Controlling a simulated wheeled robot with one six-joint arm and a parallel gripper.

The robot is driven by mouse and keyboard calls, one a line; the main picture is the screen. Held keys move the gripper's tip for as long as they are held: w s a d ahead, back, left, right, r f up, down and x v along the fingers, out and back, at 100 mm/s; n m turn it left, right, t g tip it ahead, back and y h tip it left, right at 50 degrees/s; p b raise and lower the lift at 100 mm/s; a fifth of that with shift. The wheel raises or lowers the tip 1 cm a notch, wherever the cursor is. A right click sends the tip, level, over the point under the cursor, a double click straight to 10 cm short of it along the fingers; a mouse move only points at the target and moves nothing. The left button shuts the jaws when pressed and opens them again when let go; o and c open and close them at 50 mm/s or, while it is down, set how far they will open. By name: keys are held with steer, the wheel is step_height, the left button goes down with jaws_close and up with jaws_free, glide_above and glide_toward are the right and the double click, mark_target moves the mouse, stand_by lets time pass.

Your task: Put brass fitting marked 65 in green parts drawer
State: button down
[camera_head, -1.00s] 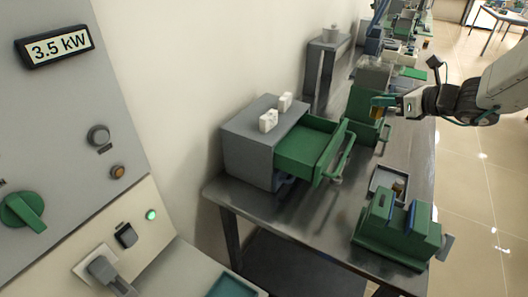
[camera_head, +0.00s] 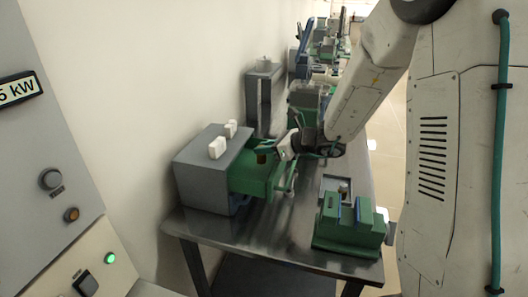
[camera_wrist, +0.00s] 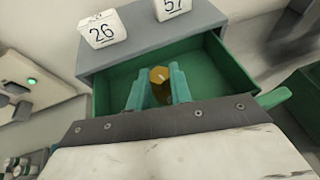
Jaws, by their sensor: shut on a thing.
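The brass fitting (camera_wrist: 159,75) is held between the two teal fingers of my gripper (camera_wrist: 159,88) in the wrist view. It hangs over the open green parts drawer (camera_wrist: 222,62), whose floor looks empty around it. I cannot read a number on the fitting. In the head view, my gripper (camera_head: 272,150) is over the green drawer (camera_head: 249,184), which is pulled out of a grey cabinet (camera_head: 203,177). The fitting shows there only as a small brass spot (camera_head: 261,157). My arm hides part of the scene to the right.
White blocks marked 26 (camera_wrist: 102,29) and 57 (camera_wrist: 172,6) stand on the cabinet top. A green vise-like fixture (camera_head: 349,220) stands at the bench's front right, with a small grey tray (camera_head: 328,186) behind it. The bench front left of the fixture is clear.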

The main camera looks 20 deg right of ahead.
steer(key=shift+f, duration=0.55)
steer(key=shift+f, duration=0.6)
steer(key=c, duration=1.3)
jaws_free()
steer(key=shift+s+f, duration=0.1)
steer(key=shift+s, duration=0.05)
steer(key=shift+o, duration=0.2)
